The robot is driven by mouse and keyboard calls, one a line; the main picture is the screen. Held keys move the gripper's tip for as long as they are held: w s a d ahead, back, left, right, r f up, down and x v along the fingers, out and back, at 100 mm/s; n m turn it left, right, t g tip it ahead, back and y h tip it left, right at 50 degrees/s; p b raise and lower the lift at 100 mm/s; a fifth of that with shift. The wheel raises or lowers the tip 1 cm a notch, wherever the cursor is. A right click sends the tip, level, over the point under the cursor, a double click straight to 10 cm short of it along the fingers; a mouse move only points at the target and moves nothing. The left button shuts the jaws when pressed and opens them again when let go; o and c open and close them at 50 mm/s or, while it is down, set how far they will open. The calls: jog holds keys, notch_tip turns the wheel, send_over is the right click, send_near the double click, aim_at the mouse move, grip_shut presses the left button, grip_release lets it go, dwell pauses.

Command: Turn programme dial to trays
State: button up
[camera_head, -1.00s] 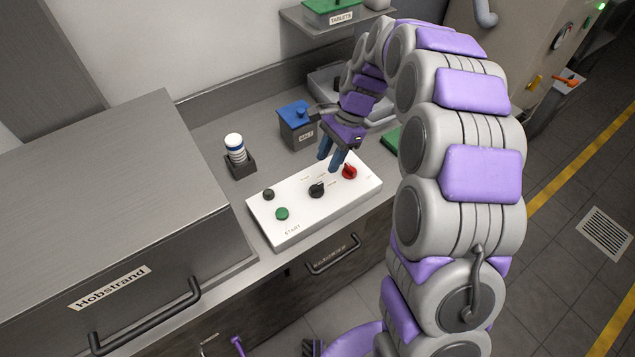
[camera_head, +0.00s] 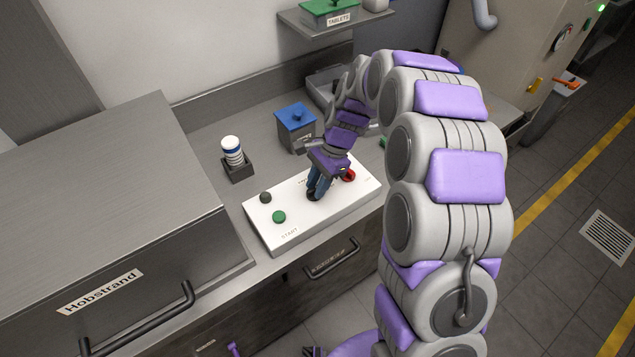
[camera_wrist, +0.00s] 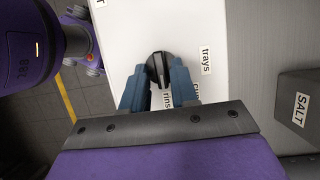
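The black programme dial (camera_wrist: 159,69) is on the white control panel (camera_wrist: 120,40), between my fingertips in the wrist view. Its ridge runs roughly up and down in that picture, with its lower end towards the "rins…" label (camera_wrist: 167,101). The "trays" label (camera_wrist: 207,60) is to the right of the dial. My gripper (camera_wrist: 159,80) has its two blue fingers apart, one on each side of the dial; I cannot tell whether they touch it. In the head view my gripper (camera_head: 318,186) points down at the panel (camera_head: 300,225) and mostly hides the dial.
A red knob (camera_head: 349,176) is just right of my gripper. A green START button (camera_head: 279,217) and a small dark knob (camera_head: 265,197) are at the panel's left. A blue-lidded salt box (camera_head: 295,128) and a white-and-blue cylinder in a dark holder (camera_head: 233,153) stand behind.

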jog(key=shift+a, duration=0.25)
grip_shut()
jog(key=shift+r+n+p, duration=0.1)
jog(key=shift+n+p, duration=0.3)
jog(key=shift+p, duration=0.05)
jog(key=shift+w+r+n+g+h+p, duration=0.1)
jog(key=shift+n+g+h+p, duration=0.3)
jog(key=shift+n+p, duration=0.6)
jog(key=n+h+p, duration=0.1)
jog(key=n+p, duration=0.1)
jog(key=n, duration=0.1)
jog(key=shift+a+n+g, duration=0.15)
jog(key=shift+n+g, duration=0.15)
jog(key=n+h+p, duration=0.2)
jog(key=n+p, duration=0.1)
jog(key=n, duration=0.2)
jog(key=shift+w+a, duration=0.1)
jog(key=shift+a, duration=0.05)
jog(key=n+h+p, duration=0.1)
jog(key=n, duration=0.2)
jog(key=n+h+p, duration=0.1)
jog(key=n, duration=0.2)
jog(key=shift+a, duration=0.15)
jog(key=shift+n+h+p, duration=0.3)
jog(key=shift+n+p, duration=0.05)
jog(key=shift+n, duration=0.05)
